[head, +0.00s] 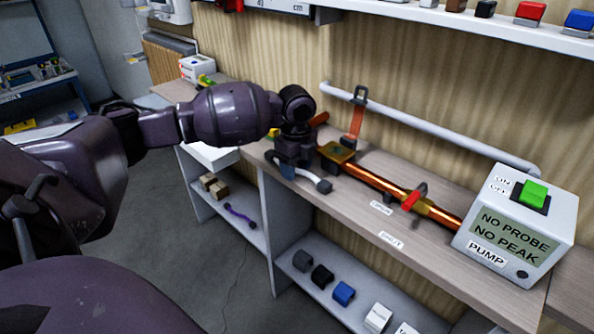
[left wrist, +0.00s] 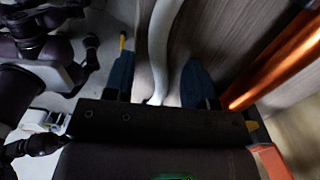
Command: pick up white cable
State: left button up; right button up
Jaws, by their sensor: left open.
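The white cable (head: 308,177) is a short curved piece with a dark end, lying on the wooden bench top near its front edge. My left gripper (head: 287,167) is low over the bench at the cable and hides part of it. In the left wrist view the white cable (left wrist: 161,45) runs between the two spread blue fingers of my left gripper (left wrist: 159,82), with visible gaps on both sides. I cannot tell whether either finger touches it. My right gripper is not in view.
A copper pipe (head: 375,181) with a red-handled valve (head: 415,197) runs along the bench just behind the cable. A white pump box (head: 515,223) with a green switch stands at the right. A lower shelf (head: 325,300) holds small blocks; a purple cable (head: 240,215) lies further left.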

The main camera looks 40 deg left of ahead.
pick_arm(q)
jog(key=c, duration=0.9)
grip_shut()
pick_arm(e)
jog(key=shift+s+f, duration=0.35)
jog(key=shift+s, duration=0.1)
pick_arm(q)
jog(key=shift+r, duration=0.2)
